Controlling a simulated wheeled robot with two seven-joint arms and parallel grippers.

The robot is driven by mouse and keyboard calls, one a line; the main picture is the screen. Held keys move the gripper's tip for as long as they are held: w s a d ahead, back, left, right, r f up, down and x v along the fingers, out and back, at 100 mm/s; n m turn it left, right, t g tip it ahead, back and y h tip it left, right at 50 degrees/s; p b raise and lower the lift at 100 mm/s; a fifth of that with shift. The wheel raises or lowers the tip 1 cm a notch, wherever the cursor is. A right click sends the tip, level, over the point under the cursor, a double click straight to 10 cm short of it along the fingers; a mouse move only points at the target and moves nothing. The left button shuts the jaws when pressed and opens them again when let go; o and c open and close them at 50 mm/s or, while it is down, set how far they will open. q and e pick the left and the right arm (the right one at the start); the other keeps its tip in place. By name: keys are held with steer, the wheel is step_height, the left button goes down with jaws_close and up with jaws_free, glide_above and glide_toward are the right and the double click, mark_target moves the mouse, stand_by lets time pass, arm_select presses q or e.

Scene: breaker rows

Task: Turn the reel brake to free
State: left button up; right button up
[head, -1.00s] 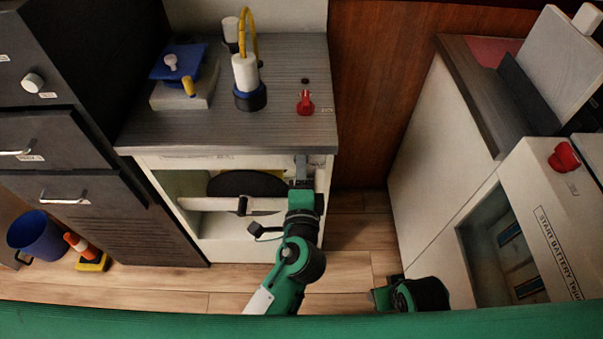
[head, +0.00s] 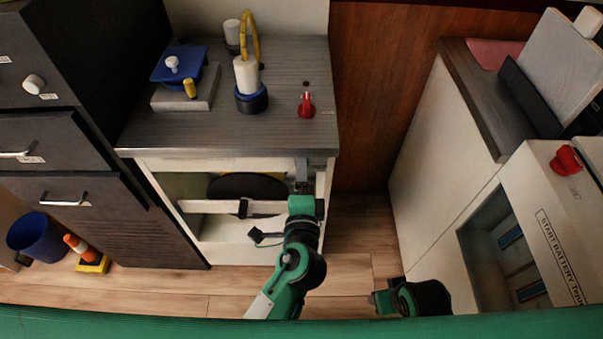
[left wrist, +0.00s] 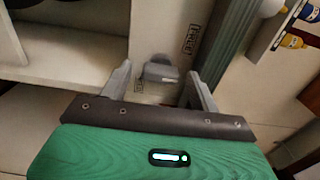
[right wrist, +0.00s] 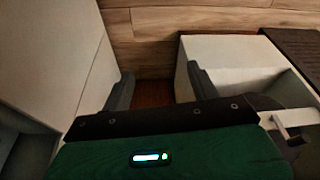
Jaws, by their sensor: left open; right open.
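A small grey handle (left wrist: 160,70), which looks like the reel brake, sits on a pale panel in the left wrist view. A label reading FREE (left wrist: 190,40) is above and right of it, and a second label is partly hidden below it. My left gripper (left wrist: 160,84) is open, with one finger on each side of the handle; I cannot tell whether they touch it. In the head view my left gripper (head: 304,186) is at the right front of the white cabinet (head: 250,163). My right gripper (right wrist: 160,82) is open and empty, low between cabinets.
The cabinet's dark worktop (head: 200,130) carries a red knob (head: 306,105) and a white cylinder with a yellow loop (head: 246,75). A white bar (head: 215,206) crosses the open bay beside my left gripper. A start battery cabinet (head: 540,190) stands right. Floor between is clear.

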arm_select(q)
steer(key=s+b, duration=0.1)
steer(key=s, duration=1.2)
steer(key=shift+b, duration=0.3)
arm_select(e)
steer(key=shift+w+v, duration=0.1)
steer(key=shift+v, duration=0.9)
steer(key=shift+w+v, duration=0.15)
steer(key=shift+v, duration=0.85)
arm_select(q)
steer(key=shift+s, duration=0.1)
